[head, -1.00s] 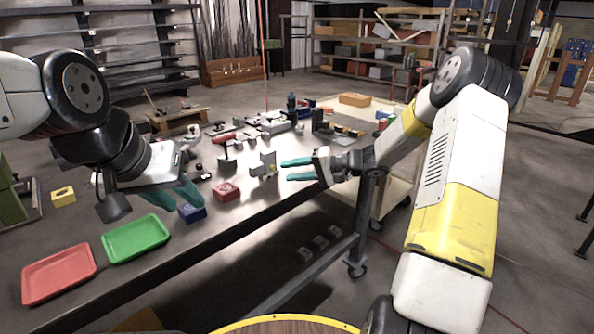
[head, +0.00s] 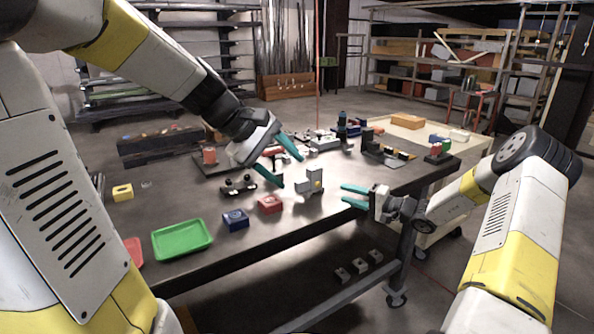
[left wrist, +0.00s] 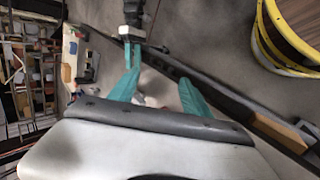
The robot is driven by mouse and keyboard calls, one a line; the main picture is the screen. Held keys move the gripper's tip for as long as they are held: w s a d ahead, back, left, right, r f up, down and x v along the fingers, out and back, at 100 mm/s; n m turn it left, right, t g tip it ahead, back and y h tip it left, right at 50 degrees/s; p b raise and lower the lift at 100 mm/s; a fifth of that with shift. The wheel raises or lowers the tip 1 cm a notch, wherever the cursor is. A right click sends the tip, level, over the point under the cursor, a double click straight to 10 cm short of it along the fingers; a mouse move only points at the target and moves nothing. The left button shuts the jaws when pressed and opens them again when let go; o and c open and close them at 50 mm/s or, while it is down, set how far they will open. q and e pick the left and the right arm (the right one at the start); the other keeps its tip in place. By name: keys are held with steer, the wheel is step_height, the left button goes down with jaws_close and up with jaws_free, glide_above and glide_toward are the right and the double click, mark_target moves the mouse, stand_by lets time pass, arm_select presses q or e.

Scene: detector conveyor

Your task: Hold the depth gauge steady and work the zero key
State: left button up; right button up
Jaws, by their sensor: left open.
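A red block (head: 270,204) and a blue block (head: 235,219) sit left of the device. A yellow block (head: 122,192) is far left. Tools and parts crowd the table's back.

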arm_select(q)
steer(key=w+d+f+n+h, duration=0.1)
steer(key=w+f+n, duration=0.1)
steer(key=w+n, duration=0.35)
steer(key=w+d+f+n+h, duration=0.1)
steer(key=w+f+n+h, duration=0.1)
steer(key=w, duration=0.6)
steer(key=n+t+h, duration=0.1)
steer(key=n+t, duration=0.2)
steer(key=n, duration=0.6)
glide_toward(308, 171)
steer(key=x, duration=0.4)
steer(key=shift+x, duration=3.8)
jaws_close()
arm_select(e)
jaws_close()
